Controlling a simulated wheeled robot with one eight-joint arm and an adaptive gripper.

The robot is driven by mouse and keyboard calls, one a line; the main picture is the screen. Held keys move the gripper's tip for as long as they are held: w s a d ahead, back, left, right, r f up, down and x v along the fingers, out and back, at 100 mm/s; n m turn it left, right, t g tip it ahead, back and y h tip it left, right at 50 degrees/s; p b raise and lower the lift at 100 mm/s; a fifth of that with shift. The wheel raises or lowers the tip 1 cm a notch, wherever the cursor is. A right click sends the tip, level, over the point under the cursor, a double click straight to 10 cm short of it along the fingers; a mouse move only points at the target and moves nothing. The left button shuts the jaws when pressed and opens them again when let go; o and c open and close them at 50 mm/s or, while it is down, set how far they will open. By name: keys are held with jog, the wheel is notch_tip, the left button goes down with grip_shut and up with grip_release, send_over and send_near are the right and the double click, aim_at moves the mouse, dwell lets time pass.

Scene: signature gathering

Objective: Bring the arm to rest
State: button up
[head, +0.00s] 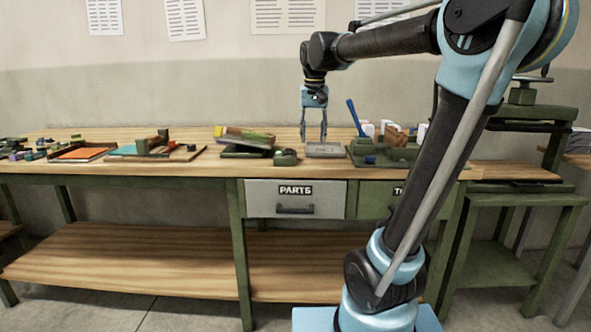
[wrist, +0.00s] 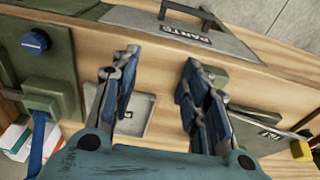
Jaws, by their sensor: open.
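My gripper (head: 313,138) is open and points down above the workbench. In the head view its fingers are over or just in front of a flat grey plate (head: 325,150) on the bench top. In the wrist view the two blue-padded fingers (wrist: 158,95) are spread wide with nothing between them. The grey plate (wrist: 137,115) shows partly behind the left finger in that view. My arm reaches across the right side of the head view. I cannot tell the exact height of the fingertips above the plate.
A small green block (head: 286,157) and a stacked pile (head: 245,140) lie left. The PARTS drawer (head: 295,199) is below. A green press (head: 525,110) stands right.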

jog(key=s+d+f, duration=0.6)
jog(key=s+f, duration=0.6)
jog(key=f, duration=0.1)
jog(key=s+d+f, duration=0.7)
jog(key=s+f, duration=0.4)
jog(key=f, duration=0.3)
jog(key=shift+s+d+t, duration=0.2)
jog(key=shift+s+t, duration=0.1)
jog(key=shift+s, duration=0.05)
jog(key=shift+f, duration=0.1)
jog(key=shift+w+f, duration=0.15)
jog(key=shift+w, duration=0.3)
